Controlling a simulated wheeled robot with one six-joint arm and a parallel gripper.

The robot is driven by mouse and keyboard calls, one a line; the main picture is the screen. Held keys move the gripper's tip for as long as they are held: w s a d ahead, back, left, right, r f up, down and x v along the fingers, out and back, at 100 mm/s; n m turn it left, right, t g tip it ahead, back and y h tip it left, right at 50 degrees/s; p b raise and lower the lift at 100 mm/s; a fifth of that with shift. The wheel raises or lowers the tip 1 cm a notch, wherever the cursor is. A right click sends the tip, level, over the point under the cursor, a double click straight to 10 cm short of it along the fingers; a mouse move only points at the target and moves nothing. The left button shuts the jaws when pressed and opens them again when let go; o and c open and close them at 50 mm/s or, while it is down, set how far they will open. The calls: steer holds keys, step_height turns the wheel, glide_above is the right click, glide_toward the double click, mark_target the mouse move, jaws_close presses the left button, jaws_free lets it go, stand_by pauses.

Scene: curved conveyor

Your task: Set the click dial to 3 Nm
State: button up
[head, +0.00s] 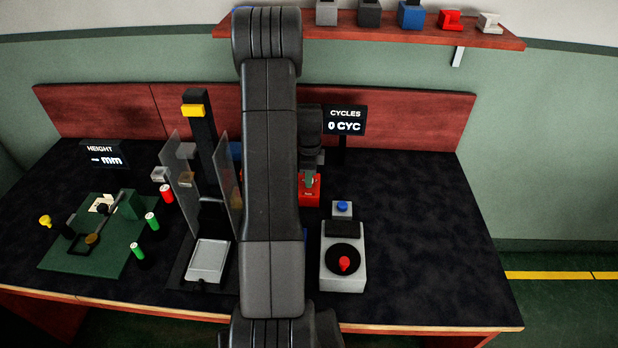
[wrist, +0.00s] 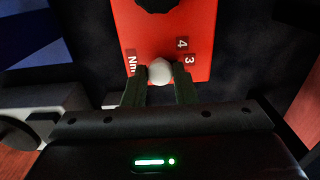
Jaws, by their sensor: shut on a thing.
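The click dial is a red box (head: 309,197) on the table, partly hidden behind my arm in the head view. In the wrist view its red face (wrist: 170,40) carries the labels "4", "3" and "Nm". A black round part (wrist: 157,4) is cut off at the top edge. A white ball knob (wrist: 160,71) sits low on the face, between the "Nm" and "3" labels. My gripper (wrist: 159,84) is shut on the white knob, one dark finger on each side. How the knob joins the black part is not clear.
A "CYCLES" display (head: 345,121) stands behind. Clear upright panels (head: 181,180) and a green board (head: 90,262) are at left. The table's right side is clear.

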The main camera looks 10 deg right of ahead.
steer(key=shift+r, duration=0.1)
steer(key=o, duration=1)
step_height(320, 180, up, 14)
steer(key=p, duration=0.7)
steer(key=shift+p, duration=0.35)
step_height(320, 180, down, 14)
steer(key=b, duration=0.7)
steer(key=shift+b, duration=0.3)
